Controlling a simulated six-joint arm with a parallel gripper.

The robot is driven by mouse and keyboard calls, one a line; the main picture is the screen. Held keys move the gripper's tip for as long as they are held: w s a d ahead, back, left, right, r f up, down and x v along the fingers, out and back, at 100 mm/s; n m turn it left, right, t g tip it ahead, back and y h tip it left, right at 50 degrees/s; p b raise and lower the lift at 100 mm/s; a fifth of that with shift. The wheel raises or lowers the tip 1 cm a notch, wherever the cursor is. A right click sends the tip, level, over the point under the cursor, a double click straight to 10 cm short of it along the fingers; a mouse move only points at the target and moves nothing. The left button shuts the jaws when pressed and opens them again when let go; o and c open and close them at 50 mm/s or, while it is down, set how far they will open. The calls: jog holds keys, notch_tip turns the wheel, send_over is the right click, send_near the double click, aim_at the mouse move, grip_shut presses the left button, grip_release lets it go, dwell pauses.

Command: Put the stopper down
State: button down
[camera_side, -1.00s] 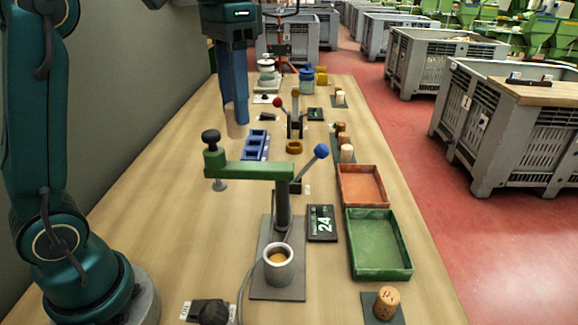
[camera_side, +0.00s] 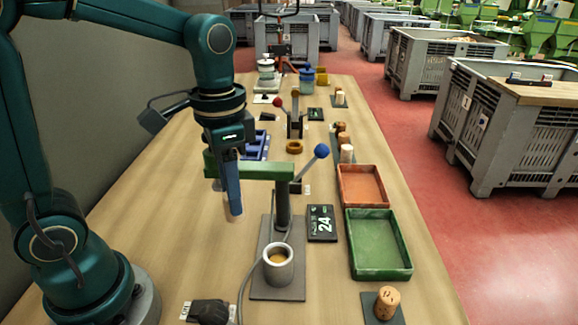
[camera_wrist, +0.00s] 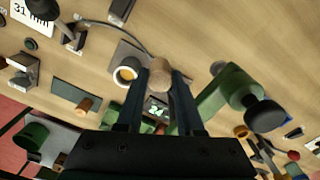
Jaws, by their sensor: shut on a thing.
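My gripper (camera_side: 235,204) is shut on a pale tan cork stopper (camera_wrist: 159,75), which sits between the two fingertips in the wrist view. In the side view the stopper's light end (camera_side: 234,218) shows just below the fingers. My gripper hangs above the table, left of the press post and beside its green arm (camera_side: 262,170). The stopper looks clear of the table, though its exact height is hard to judge.
A grey cup (camera_side: 279,266) stands on the press's base plate (camera_side: 263,289), near a display reading 24 (camera_side: 321,223). A green tray (camera_side: 380,269) and an orange tray (camera_side: 363,202) lie to the right. A printed cork (camera_side: 387,302) stands front right.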

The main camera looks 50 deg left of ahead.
notch_tip(320, 180, down, 10)
jog(key=shift+f, duration=0.1)
dwell(0.4)
jog(key=shift+f, duration=0.15)
jog(key=c, duration=0.5)
grip_release()
jog(key=shift+c, duration=0.2)
